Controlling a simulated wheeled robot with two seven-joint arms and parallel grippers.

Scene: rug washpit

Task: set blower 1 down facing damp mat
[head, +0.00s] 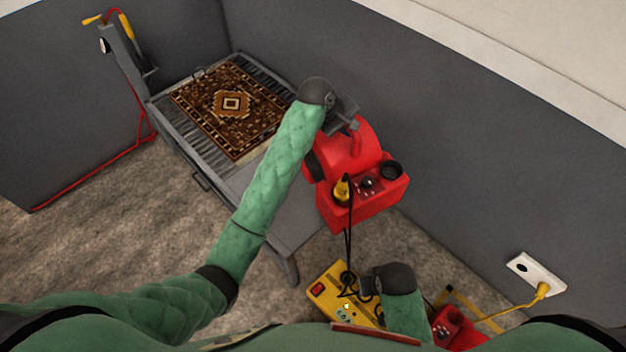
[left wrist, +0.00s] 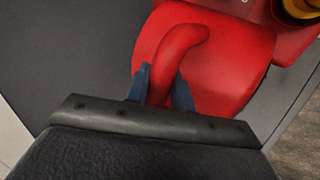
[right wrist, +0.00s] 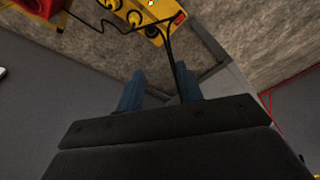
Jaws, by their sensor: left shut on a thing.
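Blower 1 is a red machine (head: 362,205) with a round housing, a top handle and a yellow plug on its front. My left gripper (head: 346,116) is shut on the handle; the left wrist view shows its blue fingers on either side of the red handle (left wrist: 178,45). The blower is at the right end of the grey table, its dark round opening toward the left; I cannot tell whether it touches anything below. The brown patterned mat (head: 230,104) lies flat on the table's slats. My right gripper (right wrist: 160,78) is open low down, near a black cable.
A yellow power box (head: 335,290) with sockets is on the floor by my right gripper. A white wall socket (head: 535,272) has a yellow plug. Another red thing (head: 455,328) shows at the bottom. A grey post (head: 125,50) and red cord are at left. Carpet in front is free.

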